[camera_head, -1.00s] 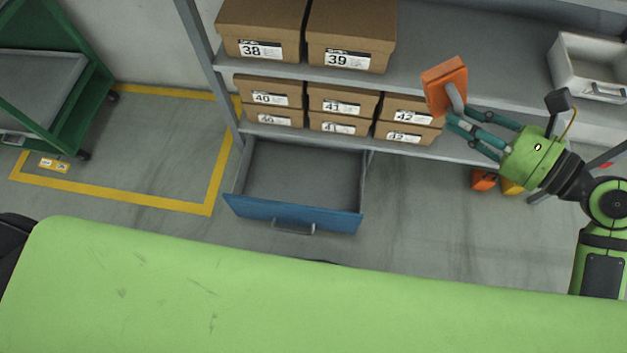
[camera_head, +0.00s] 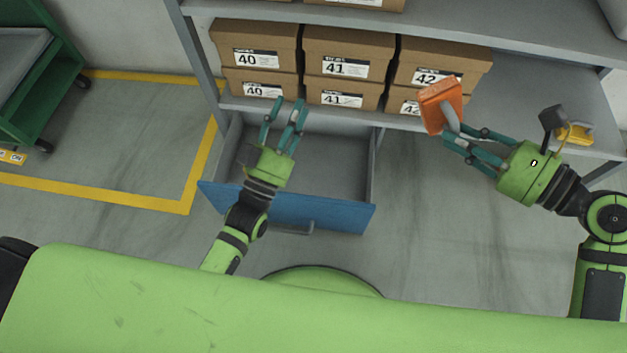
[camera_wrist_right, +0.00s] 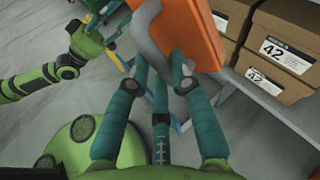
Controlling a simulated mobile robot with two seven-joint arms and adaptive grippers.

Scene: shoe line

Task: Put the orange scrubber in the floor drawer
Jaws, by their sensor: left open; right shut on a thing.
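The orange scrubber (camera_head: 440,104) has a grey handle and is held up in the head view, in front of the boxes marked 42. My right gripper (camera_head: 452,140) is shut on its handle; the scrubber also fills the top of the right wrist view (camera_wrist_right: 200,32). The floor drawer (camera_head: 318,212) has a blue front and grey inside, and is pulled open under the shelf. It looks empty where visible. My left gripper (camera_head: 285,112) is open and empty, over the drawer's left back part and hiding some of it. The scrubber is to the right of the drawer.
Stacked shoe boxes (camera_head: 345,55) marked 40, 41 and 42 stand on the low shelf above the drawer. A yellow object (camera_head: 575,134) lies on the shelf at right. A green cart (camera_head: 58,95) stands at far left. The floor right of the drawer is clear.

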